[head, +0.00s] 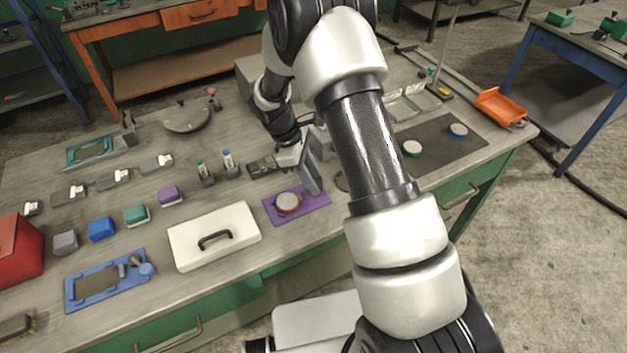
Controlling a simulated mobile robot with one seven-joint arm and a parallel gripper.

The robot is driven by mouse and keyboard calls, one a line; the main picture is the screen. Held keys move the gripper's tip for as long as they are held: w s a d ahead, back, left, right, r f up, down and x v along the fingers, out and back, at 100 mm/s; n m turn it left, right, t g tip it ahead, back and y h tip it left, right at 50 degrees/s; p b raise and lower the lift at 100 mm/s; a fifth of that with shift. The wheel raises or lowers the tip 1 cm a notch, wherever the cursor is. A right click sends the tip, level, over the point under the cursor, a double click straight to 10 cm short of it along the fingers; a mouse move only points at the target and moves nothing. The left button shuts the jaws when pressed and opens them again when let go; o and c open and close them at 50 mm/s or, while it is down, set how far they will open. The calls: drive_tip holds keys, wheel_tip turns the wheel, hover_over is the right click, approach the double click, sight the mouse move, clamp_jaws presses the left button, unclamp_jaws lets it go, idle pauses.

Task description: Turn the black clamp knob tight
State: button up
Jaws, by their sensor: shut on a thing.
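My gripper (312,170) is low over the middle of the bench, beyond the purple plate, with my wrist coming down from above. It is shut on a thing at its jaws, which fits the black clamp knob. The fingertips and the knob are too small and covered to make out; my forearm hides the area just to the right. I cannot tell how far the knob is turned. A thin upright post (448,45) stands at the back right; I cannot tell whether it belongs to the clamp.
The purple plate (325,193) with a round puck (287,203) lies in front of my gripper. A white case (235,222) is front left. Several small blocks and two upright tubes stand left. A dark mat (470,145) and an orange tray (501,105) are right.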

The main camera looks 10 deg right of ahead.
drive_tip(key=m+g, duration=0.1)
drive_tip(key=m, duration=0.2)
drive_tip(key=shift+w+d+f+m+y+b, duration=0.1)
drive_tip(key=shift+m+y+b, duration=0.2)
drive_tip(key=shift+y+b, duration=0.1)
drive_tip(key=shift+w+d+m+g+y+b, duration=0.1)
drive_tip(key=shift+m+g+y+b, duration=0.35)
drive_tip(key=shift+m, duration=1.35)
drive_tip(key=o, duration=1)
drive_tip(key=v, duration=1.7)
drive_tip(key=shift+w+d+r, duration=0.15)
drive_tip(key=shift+w+r, duration=0.05)
drive_tip(key=shift+r, duration=0.1)
